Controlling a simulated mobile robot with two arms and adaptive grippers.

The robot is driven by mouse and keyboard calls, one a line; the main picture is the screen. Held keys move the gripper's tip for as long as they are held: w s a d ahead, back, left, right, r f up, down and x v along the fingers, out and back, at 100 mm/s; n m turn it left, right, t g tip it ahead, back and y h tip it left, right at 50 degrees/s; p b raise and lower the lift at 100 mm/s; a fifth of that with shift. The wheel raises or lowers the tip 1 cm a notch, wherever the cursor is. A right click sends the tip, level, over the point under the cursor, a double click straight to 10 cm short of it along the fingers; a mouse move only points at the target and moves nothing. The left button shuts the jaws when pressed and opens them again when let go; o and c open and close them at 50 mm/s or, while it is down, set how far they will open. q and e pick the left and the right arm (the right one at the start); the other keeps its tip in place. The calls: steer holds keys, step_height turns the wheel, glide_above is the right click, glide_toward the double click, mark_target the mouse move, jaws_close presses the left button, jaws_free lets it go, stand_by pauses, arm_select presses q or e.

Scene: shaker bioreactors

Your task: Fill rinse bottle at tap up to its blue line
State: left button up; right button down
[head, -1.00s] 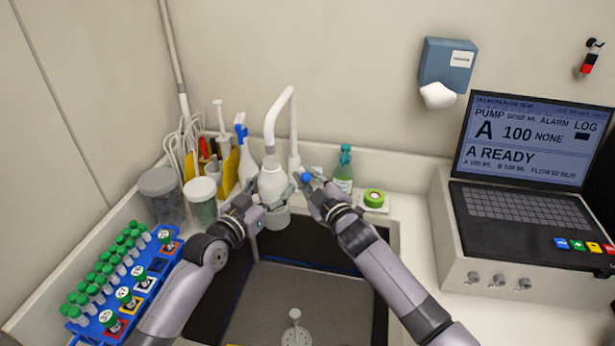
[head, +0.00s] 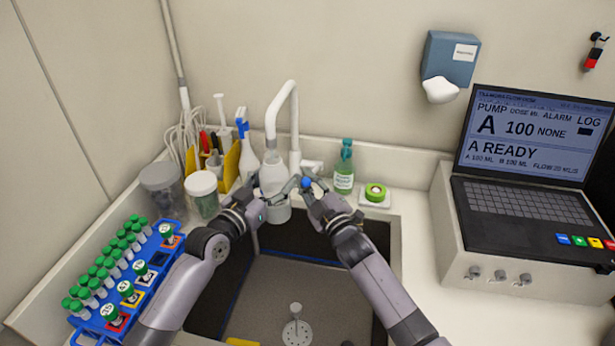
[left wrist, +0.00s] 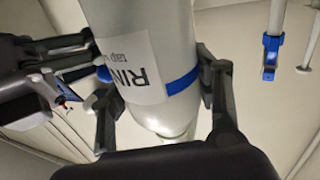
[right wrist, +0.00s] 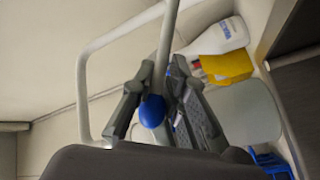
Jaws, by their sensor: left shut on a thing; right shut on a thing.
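The rinse bottle (head: 273,183) is translucent white and stands roughly upright under the white tap spout (head: 271,118). My left gripper (head: 265,203) is shut around its body. In the left wrist view the bottle (left wrist: 150,40) shows its printed label and blue line (left wrist: 183,80), with the fingers on both sides near that line. The water level cannot be told. My right gripper (head: 307,190) is shut on the tap's blue-tipped handle; its blue knob (right wrist: 152,110) sits between the fingers in the right wrist view. Whether water runs cannot be told.
The sink (head: 270,285) lies below the bottle. A green-capped bottle (head: 344,172) and a green tape roll (head: 375,192) stand right of the tap. A laptop is at right.

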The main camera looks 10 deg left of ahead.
steer(key=shift+f, duration=0.1)
steer(key=c, duration=1.7)
jaws_free()
steer(key=shift+s+d, duration=0.15)
steer(key=shift+o, duration=0.2)
steer(key=v, duration=1.2)
